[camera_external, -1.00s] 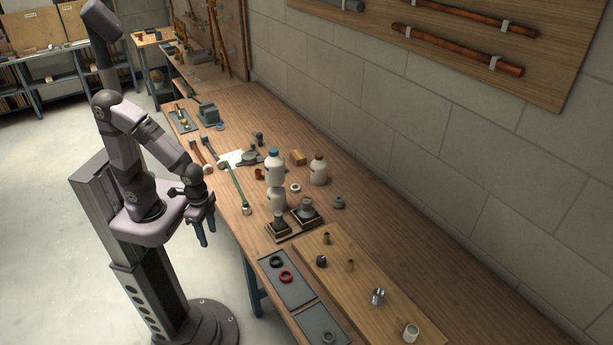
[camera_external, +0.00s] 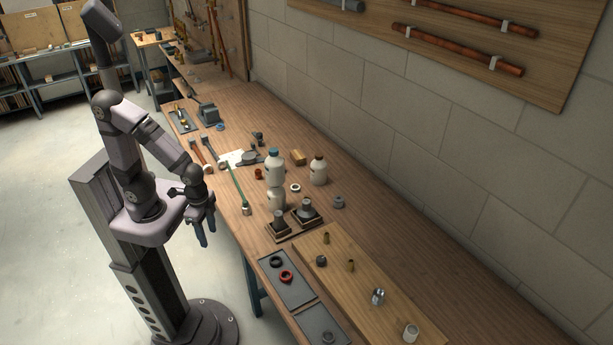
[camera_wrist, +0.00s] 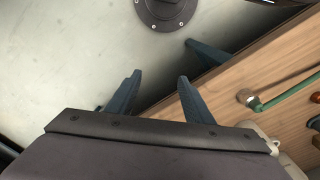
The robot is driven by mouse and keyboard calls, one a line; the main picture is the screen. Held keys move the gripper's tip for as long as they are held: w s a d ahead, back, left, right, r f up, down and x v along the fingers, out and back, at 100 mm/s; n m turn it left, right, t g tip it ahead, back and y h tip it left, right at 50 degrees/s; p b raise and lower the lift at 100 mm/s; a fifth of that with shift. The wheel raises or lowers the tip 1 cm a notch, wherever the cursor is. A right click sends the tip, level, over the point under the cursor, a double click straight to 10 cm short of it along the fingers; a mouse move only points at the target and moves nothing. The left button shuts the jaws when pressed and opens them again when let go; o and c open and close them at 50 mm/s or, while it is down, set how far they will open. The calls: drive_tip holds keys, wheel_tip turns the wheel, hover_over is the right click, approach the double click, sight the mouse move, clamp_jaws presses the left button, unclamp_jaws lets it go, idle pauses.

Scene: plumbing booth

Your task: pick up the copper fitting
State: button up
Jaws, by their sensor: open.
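A small reddish-brown piece that looks like the copper fitting (camera_external: 258,174) sits on the long wooden workbench (camera_external: 370,215), left of the white bottles. Two small brass-coloured fittings (camera_external: 326,238) stand on the light board further forward, so I cannot be fully sure which piece is meant. My gripper (camera_external: 206,238) hangs off the bench's left edge, pointing down, apart from all these pieces. In the wrist view my gripper (camera_wrist: 158,80) has its fingers spread with nothing between them, above floor and the bench edge.
Two white bottles (camera_external: 275,170) and a brown-capped bottle (camera_external: 319,172) stand mid-bench. A green-handled tool (camera_external: 236,186) lies near the left edge. Grey trays (camera_external: 297,293) hold rings. The bench along the wall is mostly clear.

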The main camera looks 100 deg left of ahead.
drive_tip(key=shift+r, duration=0.1)
wheel_tip(320, 180, up, 5)
drive_tip(key=w+a+f+n+t+y+b, duration=0.1)
drive_tip(key=w+a+n+t+y, duration=0.2)
drive_tip(key=a, duration=1.2)
drive_tip(key=w+a+f+n+t+y+b, duration=0.1)
drive_tip(key=w+a+n+t+y, duration=0.3)
drive_tip(key=a, duration=1.1)
drive_tip(key=s+a+r+t, duration=0.1)
drive_tip(key=s+a+t, duration=0.4)
drive_tip(key=s+a, duration=0.65)
approach(258, 170)
drive_tip(key=shift+w+a+f+y+b, duration=0.15)
drive_tip(key=shift+w+a+y+b, duration=0.1)
drive_tip(key=shift+w, duration=0.3)
drive_tip(key=shift+w+a+f+y+b, duration=0.15)
drive_tip(key=shift+w+a, duration=0.1)
drive_tip(key=shift+w, duration=0.35)
drive_tip(key=shift+f, duration=0.45)
drive_tip(key=shift+p+x, duration=1.25)
drive_tip(key=shift+x, duration=2.5)
